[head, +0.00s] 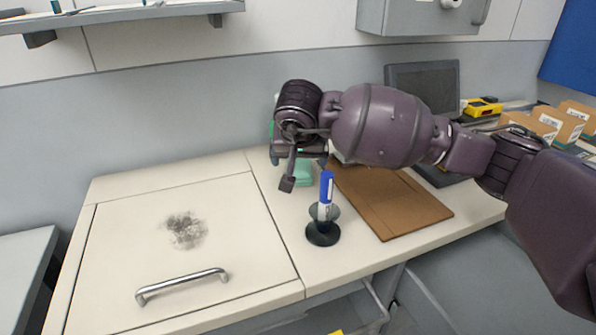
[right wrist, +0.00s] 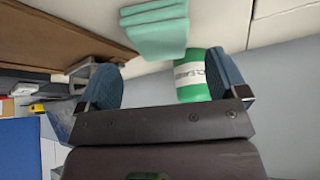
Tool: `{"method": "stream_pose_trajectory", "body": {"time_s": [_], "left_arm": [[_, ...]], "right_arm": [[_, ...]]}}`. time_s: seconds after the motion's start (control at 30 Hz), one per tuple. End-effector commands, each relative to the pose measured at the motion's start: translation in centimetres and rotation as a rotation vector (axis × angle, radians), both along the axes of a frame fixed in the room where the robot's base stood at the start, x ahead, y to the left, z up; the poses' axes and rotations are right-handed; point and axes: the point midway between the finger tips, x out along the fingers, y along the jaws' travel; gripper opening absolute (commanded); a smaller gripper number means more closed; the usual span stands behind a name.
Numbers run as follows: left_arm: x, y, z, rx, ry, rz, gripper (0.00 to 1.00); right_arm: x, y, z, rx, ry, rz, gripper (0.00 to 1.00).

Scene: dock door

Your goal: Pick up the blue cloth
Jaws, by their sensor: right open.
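A folded teal-green cloth (right wrist: 155,28), the only cloth in view, lies on the counter. In the head view the cloth (head: 304,174) shows partly, behind and below my right gripper (head: 298,163), which hides the rest. My right gripper is open and empty, its two blue-padded fingers apart in the right wrist view (right wrist: 163,85). There the cloth lies beyond the fingertips, not between them. I cannot tell the exact gap. My left gripper is not in view.
A green container (right wrist: 193,76) with a white label stands near the cloth. A blue marker (head: 326,188) stands in a black holder (head: 322,234) in front. A brown board (head: 405,210) lies to the right. A hatch with a handle (head: 182,286) and a dark smudge (head: 186,230) is at left.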

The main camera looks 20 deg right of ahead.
Motion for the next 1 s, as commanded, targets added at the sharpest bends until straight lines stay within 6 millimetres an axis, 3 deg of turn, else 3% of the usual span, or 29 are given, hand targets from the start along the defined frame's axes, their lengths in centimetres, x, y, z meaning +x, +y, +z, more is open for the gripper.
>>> {"method": "stream_pose_trajectory", "body": {"time_s": [0.2, 0.5, 0.83, 0.9, 1.0], "left_arm": [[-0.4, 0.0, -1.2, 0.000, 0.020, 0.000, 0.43], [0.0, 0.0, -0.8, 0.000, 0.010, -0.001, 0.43], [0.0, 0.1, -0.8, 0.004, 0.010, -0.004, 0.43], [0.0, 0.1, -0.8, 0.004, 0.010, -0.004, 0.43], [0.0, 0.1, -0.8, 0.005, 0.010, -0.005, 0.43]], "right_arm": [[1.4, -0.3, -3.2, 0.000, 0.007, -0.002, 0.92], [1.7, -0.4, -3.4, 0.000, 0.001, 0.000, 0.92], [1.7, -0.4, -3.4, 0.000, 0.001, 0.000, 0.41], [1.7, -0.4, -3.4, 0.000, 0.001, 0.000, 0.35], [1.7, -0.4, -3.4, 0.000, 0.001, 0.000, 0.34]]}}
